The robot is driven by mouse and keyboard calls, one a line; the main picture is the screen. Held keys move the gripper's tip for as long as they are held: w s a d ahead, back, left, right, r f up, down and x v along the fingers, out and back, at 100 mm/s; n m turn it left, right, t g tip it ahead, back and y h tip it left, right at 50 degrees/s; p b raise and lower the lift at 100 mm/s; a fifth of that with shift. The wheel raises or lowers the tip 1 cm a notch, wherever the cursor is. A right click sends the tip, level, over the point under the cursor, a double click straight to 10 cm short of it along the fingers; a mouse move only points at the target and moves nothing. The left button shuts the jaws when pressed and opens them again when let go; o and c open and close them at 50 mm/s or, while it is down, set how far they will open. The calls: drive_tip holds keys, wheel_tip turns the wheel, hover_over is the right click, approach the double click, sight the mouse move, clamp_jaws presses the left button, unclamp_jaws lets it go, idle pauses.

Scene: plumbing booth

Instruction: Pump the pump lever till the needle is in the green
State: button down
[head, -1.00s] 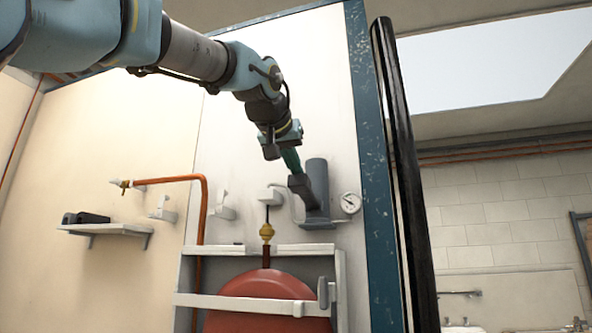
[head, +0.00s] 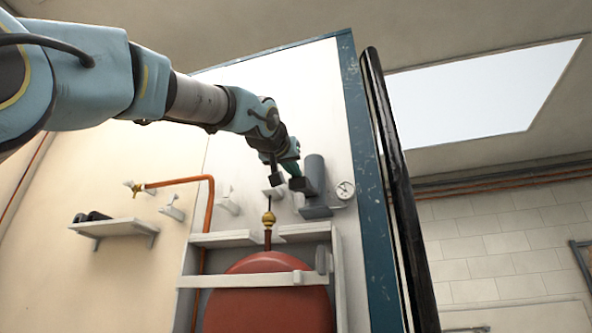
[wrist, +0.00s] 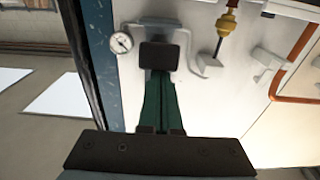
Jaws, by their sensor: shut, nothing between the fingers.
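The pump (head: 315,172) is a dark grey upright cylinder on a base, fixed to the white panel. A dark block, seemingly the end of the pump lever (head: 303,185), sticks out in front of it; it also shows in the wrist view (wrist: 160,56). My gripper (head: 294,163) is shut with nothing between its green fingers. Its tips are at or close above the block; contact cannot be made out, as the block hides the tips in the wrist view. The round white gauge (head: 345,189) is right of the pump; its needle is too small to read against any green zone.
A red tank (head: 268,302) stands below behind a pale frame (head: 240,281), with a brass fitting (head: 268,218) above it. A copper pipe (head: 211,215) and a small shelf (head: 115,228) are to the left. A dark post (head: 395,180) stands to the right.

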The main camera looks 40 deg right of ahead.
drive_tip(key=shift+d+f+b, duration=0.1)
drive_tip(key=shift+f+b, duration=0.7)
drive_tip(key=shift+b, duration=0.3)
drive_tip(key=shift+w+t+h+b, duration=0.1)
drive_tip(key=shift+t+h+b, duration=0.2)
drive_tip(key=shift+h, duration=0.1)
drive_tip(key=shift+r, duration=0.1)
wheel_tip(320, 180, up, 4)
drive_tip(key=a+r+p, duration=0.1)
drive_tip(key=p, duration=0.4)
drive_tip(key=b+v, duration=0.4)
drive_tip(key=v, duration=0.7)
drive_tip(key=shift+d+f, duration=0.25)
